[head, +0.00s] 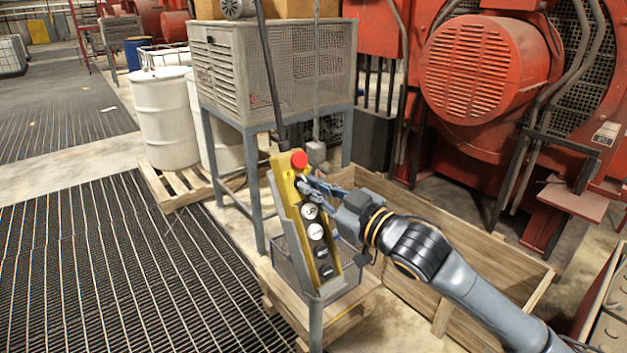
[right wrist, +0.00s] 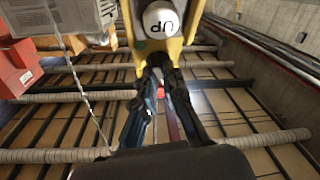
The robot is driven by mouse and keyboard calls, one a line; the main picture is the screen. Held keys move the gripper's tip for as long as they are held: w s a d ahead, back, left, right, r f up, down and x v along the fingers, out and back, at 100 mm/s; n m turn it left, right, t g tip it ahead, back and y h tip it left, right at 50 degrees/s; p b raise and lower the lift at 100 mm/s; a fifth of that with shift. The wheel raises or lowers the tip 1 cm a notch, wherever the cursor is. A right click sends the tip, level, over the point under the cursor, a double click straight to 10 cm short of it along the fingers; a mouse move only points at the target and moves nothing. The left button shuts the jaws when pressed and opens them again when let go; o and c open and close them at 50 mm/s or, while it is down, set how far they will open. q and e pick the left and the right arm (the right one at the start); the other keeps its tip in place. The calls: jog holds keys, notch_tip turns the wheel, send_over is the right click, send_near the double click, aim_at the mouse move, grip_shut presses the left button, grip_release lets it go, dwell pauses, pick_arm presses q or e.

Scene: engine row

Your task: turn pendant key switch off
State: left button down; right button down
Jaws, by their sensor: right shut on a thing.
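The yellow control pendant (head: 325,270) stands tilted in a grey holder, with a red mushroom button (head: 299,159) at its top and several round buttons down its face. My right gripper (head: 304,184) reaches in from the right, its fingertips at the pendant's face just below the red button, where the key switch sits. Its fingers (right wrist: 162,66) are closed together there, shut on the key switch. The fingertips hide the key, so its angle cannot be told. In the right wrist view, a white button marked UP (right wrist: 161,19) shows just beyond the fingertips. My left gripper is not in view.
A wooden crate (head: 500,262) lies below my right arm. A grey caged unit on legs (head: 215,60) and white drums (head: 163,118) stand behind. Red machinery (head: 475,70) fills the back right. Grated floor is clear at left.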

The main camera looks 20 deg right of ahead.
jog(key=shift+d+n+g+y+p, duration=0.1)
jog(key=shift+n+g+y+p, duration=0.45)
jog(key=shift+n+p, duration=0.75)
jog(key=shift+n+b, duration=0.35)
jog(key=shift+n, duration=0.05)
jog(key=c, duration=1.4)
grip_release()
jog(key=shift+c, duration=0.2)
jog(key=shift+s+d, duration=0.35)
jog(key=shift+s, duration=0.15)
jog(key=v, duration=1)
jog(key=shift+s+d, duration=0.2)
jog(key=shift+s, duration=0.05)
